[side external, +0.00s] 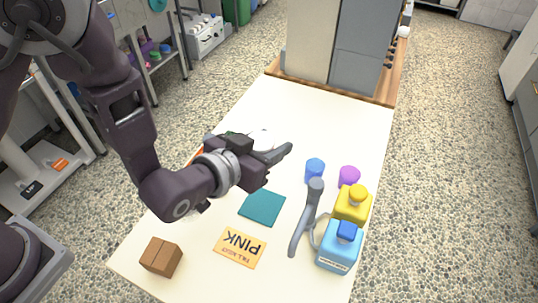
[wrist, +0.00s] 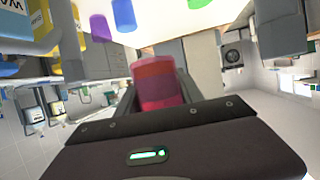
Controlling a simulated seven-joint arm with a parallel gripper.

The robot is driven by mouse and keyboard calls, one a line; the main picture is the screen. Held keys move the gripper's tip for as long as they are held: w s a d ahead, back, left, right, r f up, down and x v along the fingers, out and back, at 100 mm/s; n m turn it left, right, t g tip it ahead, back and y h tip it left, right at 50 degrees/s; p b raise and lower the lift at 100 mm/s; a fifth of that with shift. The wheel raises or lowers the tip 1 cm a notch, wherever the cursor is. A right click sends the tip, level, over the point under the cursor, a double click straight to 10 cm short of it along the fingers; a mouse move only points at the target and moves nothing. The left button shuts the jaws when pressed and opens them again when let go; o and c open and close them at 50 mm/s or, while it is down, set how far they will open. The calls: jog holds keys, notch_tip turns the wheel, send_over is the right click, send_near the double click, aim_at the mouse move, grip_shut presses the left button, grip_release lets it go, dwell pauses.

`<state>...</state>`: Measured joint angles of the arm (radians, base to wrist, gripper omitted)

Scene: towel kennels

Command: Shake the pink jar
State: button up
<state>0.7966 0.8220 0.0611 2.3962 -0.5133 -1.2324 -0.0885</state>
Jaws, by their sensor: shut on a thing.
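The pink jar (wrist: 158,85) shows in the wrist view as a pinkish-red cylinder between my two fingers. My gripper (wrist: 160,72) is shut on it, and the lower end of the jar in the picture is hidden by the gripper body. In the side view my gripper (side external: 278,154) is above the middle of the table, with its fingers pointing right. I cannot make out the jar there; the gripper and wrist block that area.
A blue container (side external: 315,170) and a purple container (side external: 349,177) stand right of my gripper. A yellow bottle (side external: 351,206), a light blue bottle (side external: 337,252) and a grey curved tool (side external: 304,222) are nearer. A teal cloth (side external: 262,207), a PINK card (side external: 239,247) and a brown block (side external: 160,256) lie in front.

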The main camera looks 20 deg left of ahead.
notch_tip(320, 180, down, 6)
jog(key=shift+r, duration=0.1)
dwell(0.4)
dwell(0.4)
